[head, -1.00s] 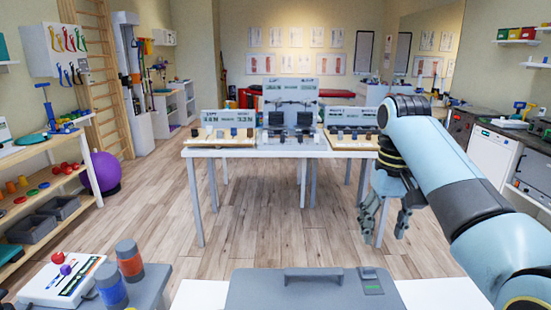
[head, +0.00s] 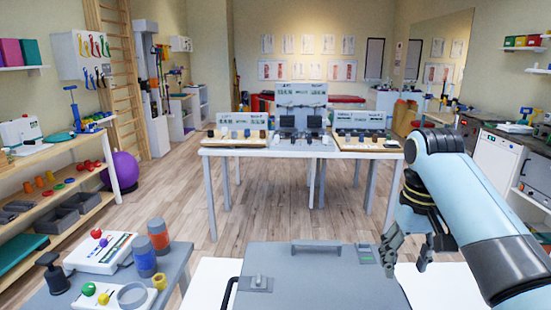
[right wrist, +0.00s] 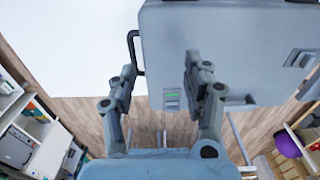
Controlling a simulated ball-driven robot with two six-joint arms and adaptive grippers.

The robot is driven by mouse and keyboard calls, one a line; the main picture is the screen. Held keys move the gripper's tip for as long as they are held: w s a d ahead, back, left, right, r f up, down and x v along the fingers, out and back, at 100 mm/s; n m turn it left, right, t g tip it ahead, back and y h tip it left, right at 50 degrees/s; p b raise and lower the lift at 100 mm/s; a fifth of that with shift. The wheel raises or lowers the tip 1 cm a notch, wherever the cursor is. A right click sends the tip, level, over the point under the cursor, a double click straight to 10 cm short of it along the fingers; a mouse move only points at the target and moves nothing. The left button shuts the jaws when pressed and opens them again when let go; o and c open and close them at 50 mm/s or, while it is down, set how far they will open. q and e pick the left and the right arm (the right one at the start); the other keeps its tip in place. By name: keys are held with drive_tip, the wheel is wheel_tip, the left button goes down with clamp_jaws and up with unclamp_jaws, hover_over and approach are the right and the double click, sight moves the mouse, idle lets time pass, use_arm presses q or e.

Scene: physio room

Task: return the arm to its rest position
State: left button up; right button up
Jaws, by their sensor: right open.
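My right arm comes in from the right edge in the head view, bent at the elbow. Its gripper (head: 407,254) hangs down with the fingers apart and nothing between them. It is at the right of the grey case (head: 310,277), near the case's right end. In the right wrist view the two fingers (right wrist: 158,95) are spread, with the case (right wrist: 235,45) beyond them and its handle at the left. My left gripper is not in view.
A white surface (head: 446,285) lies beside the case. A small table at the left holds dumbbell-like cylinders (head: 145,256) and a white device (head: 100,252). A white table (head: 300,152) with several displays stands farther back. Wooden floor (head: 290,210) lies between.

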drive_tip(key=s+d+f+t, duration=0.15)
drive_tip(key=s+f, duration=0.25)
drive_tip(key=s, duration=0.4)
drive_tip(key=s+d+r+n+t, duration=0.1)
drive_tip(key=s+r, duration=0.1)
drive_tip(key=s, duration=0.9)
drive_tip(key=s+d+r+n+t, duration=0.1)
drive_tip(key=s, duration=1)
wheel_tip(320, 180, down, 34)
drive_tip(key=d+g+b, duration=0.2)
drive_tip(key=b, duration=0.7)
use_arm(q)
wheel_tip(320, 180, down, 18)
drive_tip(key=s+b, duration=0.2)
drive_tip(key=b, duration=0.6)
drive_tip(key=shift+b, duration=0.35)
use_arm(e)
drive_tip(key=s+f, duration=1)
drive_tip(key=f, duration=0.3)
drive_tip(key=s+d+f+m, duration=0.1)
drive_tip(key=s+f, duration=0.9)
drive_tip(key=f, duration=0.3)
drive_tip(key=shift+d+f+g+h, duration=0.2)
drive_tip(key=shift+g+h, duration=0.1)
drive_tip(key=shift+g, duration=0.15)
